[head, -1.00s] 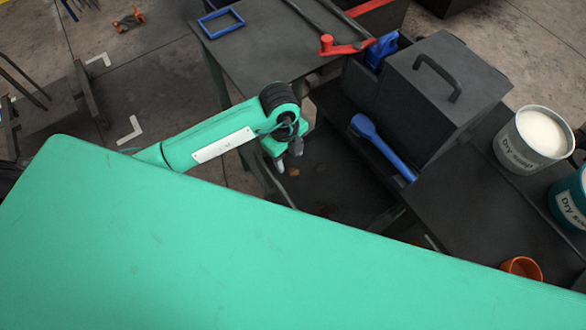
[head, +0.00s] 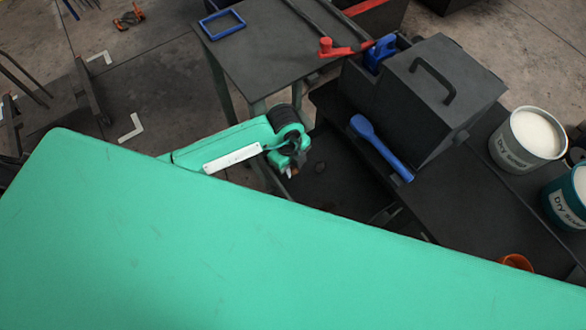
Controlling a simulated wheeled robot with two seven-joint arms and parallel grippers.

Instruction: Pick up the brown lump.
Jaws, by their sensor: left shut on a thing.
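My left gripper (head: 291,172) reaches in over the dark low surface beside the grey table, its fingers pointing down. It is shut on the brown lump (head: 296,171), of which only a small brown patch shows at the fingertips. The fingers and wrist hide the rest of it. I cannot tell whether the lump still touches the surface. My right gripper is out of view.
A darker lump (head: 320,167) lies just right of the gripper. Buckets (head: 527,138) and an orange cup (head: 516,262) are at the right. My green body covers the foreground.

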